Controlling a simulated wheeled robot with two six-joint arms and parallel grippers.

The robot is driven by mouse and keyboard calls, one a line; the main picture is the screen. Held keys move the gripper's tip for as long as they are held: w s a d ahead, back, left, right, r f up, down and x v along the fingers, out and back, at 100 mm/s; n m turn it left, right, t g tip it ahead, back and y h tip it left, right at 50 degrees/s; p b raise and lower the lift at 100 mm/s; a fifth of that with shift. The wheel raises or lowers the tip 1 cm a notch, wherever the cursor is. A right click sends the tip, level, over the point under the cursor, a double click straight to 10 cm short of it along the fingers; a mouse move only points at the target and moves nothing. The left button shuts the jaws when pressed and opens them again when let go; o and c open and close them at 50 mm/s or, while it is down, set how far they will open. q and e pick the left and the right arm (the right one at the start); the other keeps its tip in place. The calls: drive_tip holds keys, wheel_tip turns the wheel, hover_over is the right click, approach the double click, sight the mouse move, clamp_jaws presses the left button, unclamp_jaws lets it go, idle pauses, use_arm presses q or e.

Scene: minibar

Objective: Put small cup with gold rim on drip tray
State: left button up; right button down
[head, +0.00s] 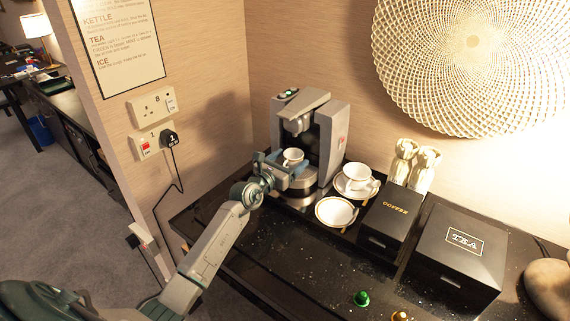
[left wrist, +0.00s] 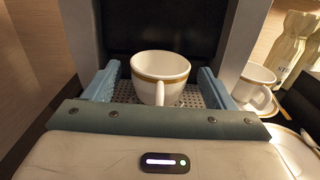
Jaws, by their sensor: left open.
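A small white cup with a gold rim (head: 293,155) stands upright at the coffee machine, under its spout; it also shows in the left wrist view (left wrist: 160,73). In the left wrist view the cup appears to rest on the perforated drip tray (left wrist: 126,92), its handle toward me. My left gripper (head: 289,166) is at the machine with its blue fingers (left wrist: 158,84) on either side of the cup. The fingers are open, with gaps to the cup on both sides. The cup's base is partly hidden by its handle. My right gripper is not in view.
The coffee machine (head: 335,140) stands against the wall. Right of it are another gold-rimmed cup (head: 357,174) on a saucer, an empty saucer (head: 335,212), a black coffee box (head: 388,222) and a tea box (head: 456,257). Green (head: 361,298) and orange capsules lie on the counter's front part.

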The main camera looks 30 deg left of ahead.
use_arm(q)
drive_tip(key=shift+s, duration=0.3)
drive_tip(key=s+a+p, duration=0.1)
drive_tip(key=s+p, duration=0.1)
drive_tip(key=s, duration=0.9)
drive_tip(key=shift+s+a, duration=0.2)
drive_tip(key=shift+a, duration=0.15)
